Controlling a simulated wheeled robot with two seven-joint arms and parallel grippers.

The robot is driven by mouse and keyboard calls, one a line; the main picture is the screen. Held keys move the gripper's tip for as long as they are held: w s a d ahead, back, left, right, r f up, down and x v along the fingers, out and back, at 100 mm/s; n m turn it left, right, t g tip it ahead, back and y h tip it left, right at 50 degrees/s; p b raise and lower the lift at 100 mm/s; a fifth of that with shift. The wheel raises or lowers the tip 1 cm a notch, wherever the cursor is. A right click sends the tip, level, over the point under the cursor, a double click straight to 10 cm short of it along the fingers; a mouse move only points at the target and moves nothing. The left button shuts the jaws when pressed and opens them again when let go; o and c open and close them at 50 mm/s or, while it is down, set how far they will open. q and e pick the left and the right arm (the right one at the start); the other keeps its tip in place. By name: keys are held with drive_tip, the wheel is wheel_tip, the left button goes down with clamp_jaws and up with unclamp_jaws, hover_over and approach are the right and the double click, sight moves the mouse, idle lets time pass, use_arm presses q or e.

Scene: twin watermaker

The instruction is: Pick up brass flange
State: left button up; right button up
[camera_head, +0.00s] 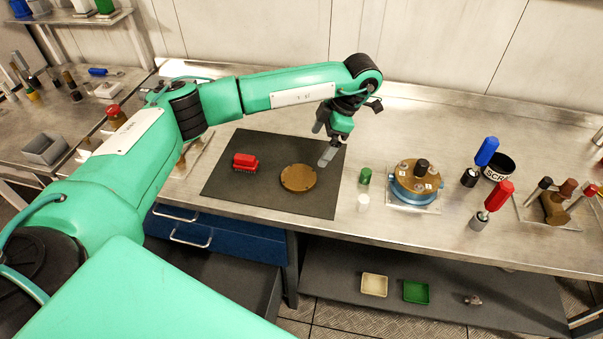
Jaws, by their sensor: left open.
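A round, flat brass flange (298,178) lies on the dark mat (270,203) on the steel bench. Small holes show near its rim. My left gripper (324,145) is above the mat, up and to the right of the flange in the picture. It is open, with nothing between its fingers, and apart from the flange. A second brass-coloured disc sits on a blue round fixture (412,188) to the right, with a dark knob on top. My right gripper does not show.
A red brush (245,161) lies on the mat left of the flange. A green cylinder (365,176) and a white one (363,203) stand right of the mat. Red (494,203) and blue (484,156) handled tools stand farther right, beside a black-and-white SCRAP container (499,167).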

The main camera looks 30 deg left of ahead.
use_arm(q)
drive_tip(key=p, duration=0.2)
approach(299, 176)
drive_tip(key=shift+s+f, duration=0.1)
drive_tip(key=shift+f, duration=0.3)
drive_tip(key=x, duration=0.2)
drive_tip(key=shift+s+a+f, duration=0.1)
drive_tip(key=shift+f, duration=0.1)
drive_tip(key=p+x, duration=0.2)
drive_tip(key=x, duration=0.2)
drive_tip(key=shift+a+f+p, duration=0.1)
drive_tip(key=shift+a+p, duration=0.05)
drive_tip(key=shift+p, duration=0.25)
drive_tip(key=shift+f, duration=0.25)
drive_tip(key=c, duration=1.3)
drive_tip(key=shift+c, duration=1.1)
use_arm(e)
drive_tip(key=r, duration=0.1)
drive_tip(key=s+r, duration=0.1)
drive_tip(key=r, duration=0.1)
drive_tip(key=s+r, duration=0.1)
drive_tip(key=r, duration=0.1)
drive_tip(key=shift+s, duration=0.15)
use_arm(q)
drive_tip(key=shift+r, duration=0.2)
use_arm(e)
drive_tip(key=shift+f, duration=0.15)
